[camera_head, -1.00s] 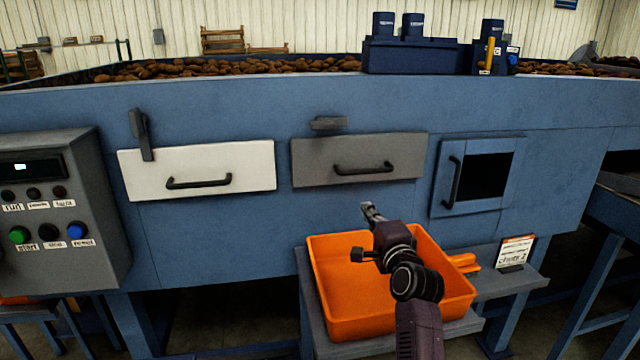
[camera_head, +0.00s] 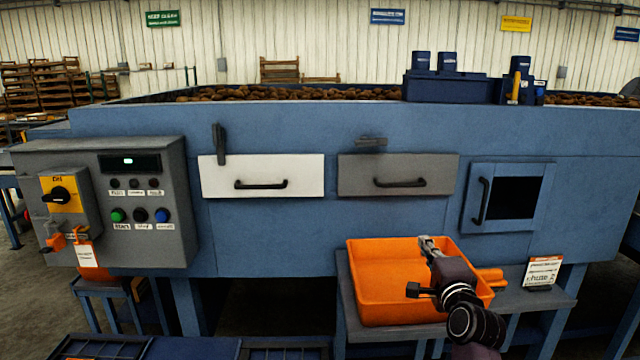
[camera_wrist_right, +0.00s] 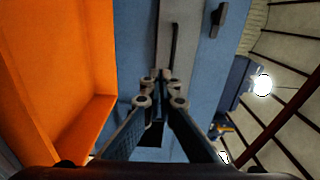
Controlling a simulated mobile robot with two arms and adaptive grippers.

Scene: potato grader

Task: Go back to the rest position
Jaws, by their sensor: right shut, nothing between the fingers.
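My right gripper (camera_head: 428,243) is shut and empty. In the head view it shows in front of and over the orange tray (camera_head: 365,310), pointing toward the blue machine. In the right wrist view its fingers (camera_wrist_right: 160,76) meet at the tips, with the orange tray wall (camera_wrist_right: 50,70) to the left. My left gripper is not in view.
The blue grader (camera_head: 270,230) has a white drawer (camera_head: 225,176), a grey drawer (camera_head: 365,176) and a framed opening (camera_head: 513,198). A control box (camera_head: 150,240) with a yellow switch (camera_head: 60,192) stands at left. A small sign (camera_head: 543,271) stands right of the tray.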

